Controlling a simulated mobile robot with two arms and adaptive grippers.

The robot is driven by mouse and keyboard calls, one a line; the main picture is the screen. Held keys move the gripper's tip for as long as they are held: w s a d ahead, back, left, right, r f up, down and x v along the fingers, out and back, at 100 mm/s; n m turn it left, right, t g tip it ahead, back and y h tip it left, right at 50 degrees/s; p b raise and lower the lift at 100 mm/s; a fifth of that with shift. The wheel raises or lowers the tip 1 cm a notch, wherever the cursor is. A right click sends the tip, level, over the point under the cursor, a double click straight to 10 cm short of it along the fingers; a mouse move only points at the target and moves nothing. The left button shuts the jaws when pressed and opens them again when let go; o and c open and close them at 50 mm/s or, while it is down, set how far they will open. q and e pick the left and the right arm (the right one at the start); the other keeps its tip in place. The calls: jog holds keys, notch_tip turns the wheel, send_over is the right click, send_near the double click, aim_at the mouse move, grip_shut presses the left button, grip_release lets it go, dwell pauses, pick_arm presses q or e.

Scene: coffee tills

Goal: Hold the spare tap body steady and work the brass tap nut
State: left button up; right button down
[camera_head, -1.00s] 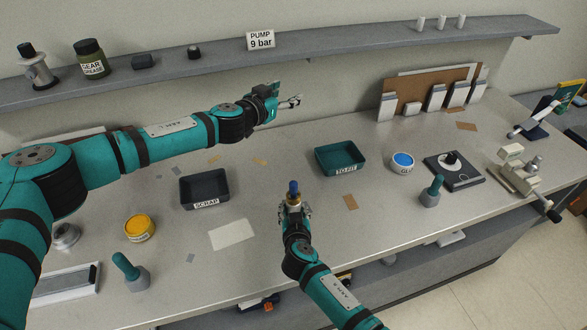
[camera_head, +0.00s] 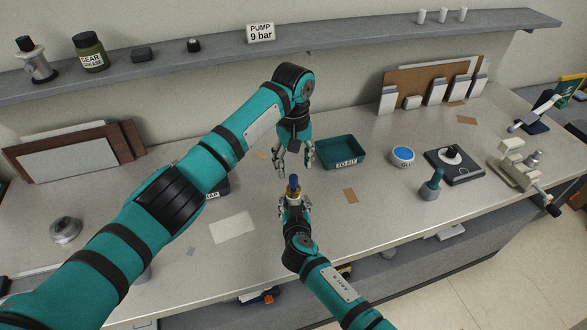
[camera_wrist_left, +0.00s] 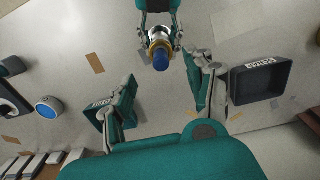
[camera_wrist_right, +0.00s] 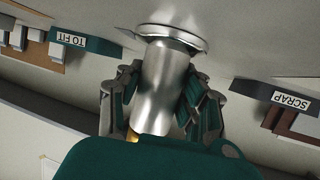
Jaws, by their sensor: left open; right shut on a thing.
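The spare tap body (camera_wrist_right: 165,85) is a silver cylinder with a wide flange, upright at the middle of the bench. My right gripper (camera_head: 294,207) is shut around it. On its top are the brass tap nut (camera_head: 293,195) and a blue end (camera_head: 294,182); the blue end (camera_wrist_left: 161,60) also shows in the left wrist view. My left gripper (camera_head: 295,168) is open and empty, pointing down, above and just behind the tap and apart from it. Whether the flange touches the bench is unclear.
The teal TO FIT tray (camera_head: 341,163) stands right of my left gripper. The SCRAP tray (camera_wrist_left: 285,80) is partly hidden behind my left arm in the head view. A blue-topped tin (camera_head: 403,155) and a teal-handled tool (camera_head: 430,187) stand further right.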

aim_at(295, 190)
pick_arm(q)
notch_tip(295, 190, down, 9)
jog(key=shift+r, duration=0.15)
jog(key=shift+c, duration=0.3)
jog(key=c, duration=0.9)
jog(key=shift+n, duration=1.1)
jog(key=shift+c, duration=0.4)
jog(key=n, duration=0.5)
jog(key=shift+n, duration=0.4)
jog(key=n, duration=0.6)
jog(key=shift+d, duration=0.1)
jog(key=n, duration=0.6)
jog(key=shift+r, duration=0.1)
jog(key=n, duration=0.3)
jog(key=shift+s, duration=0.1)
jog(key=shift+n, duration=1.1)
jog(key=o, duration=1)
